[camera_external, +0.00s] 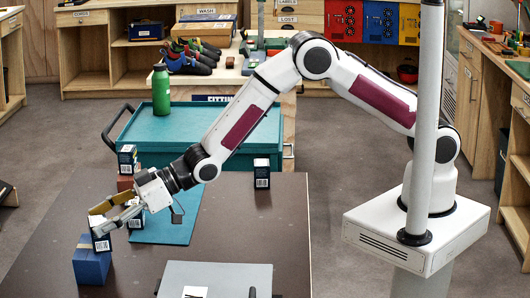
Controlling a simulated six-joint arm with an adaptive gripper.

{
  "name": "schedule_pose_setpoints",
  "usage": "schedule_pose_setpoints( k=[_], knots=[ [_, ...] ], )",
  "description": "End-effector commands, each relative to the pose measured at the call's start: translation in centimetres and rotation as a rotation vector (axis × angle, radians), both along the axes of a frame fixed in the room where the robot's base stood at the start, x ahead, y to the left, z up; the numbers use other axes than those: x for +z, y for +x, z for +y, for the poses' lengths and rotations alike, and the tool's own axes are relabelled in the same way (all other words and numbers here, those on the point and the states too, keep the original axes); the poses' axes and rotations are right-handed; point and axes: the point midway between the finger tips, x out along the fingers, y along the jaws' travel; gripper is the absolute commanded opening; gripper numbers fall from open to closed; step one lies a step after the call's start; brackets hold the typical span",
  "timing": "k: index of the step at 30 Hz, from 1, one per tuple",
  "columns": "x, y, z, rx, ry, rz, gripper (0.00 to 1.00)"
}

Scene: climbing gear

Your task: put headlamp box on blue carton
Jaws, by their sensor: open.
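The blue carton (91,267) stands near the left edge of the dark table. A small dark-and-white headlamp box (102,243) appears to rest on top of it, upright. My gripper (99,224) is open and reaches down from the right, its fingers at the upper part of this box. The fingers partly hide the box, and I cannot tell whether they touch it. Similar small boxes are a box (127,155) on a reddish carton (125,183), a box (136,222) just behind my gripper, and a box (262,173) alone at the table's back right.
A teal mat (177,222) lies on the table (240,225) beneath my arm. A grey board (225,275) with a white paper lies at the front. A teal cart (175,125) with a green bottle (161,90) stands behind. The table's right middle is clear.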

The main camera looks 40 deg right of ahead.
Motion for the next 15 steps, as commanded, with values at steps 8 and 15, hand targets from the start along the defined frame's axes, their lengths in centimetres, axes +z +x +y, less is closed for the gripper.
schedule_pose_setpoints(
  k=[8, 15],
  knots=[
    [1.0, -0.9, -2.1, 0.0, 0.001, 0.0, 0.56],
    [1.9, -1.7, -4.1, 0.0, 0.001, -0.001, 0.56]
  ],
)
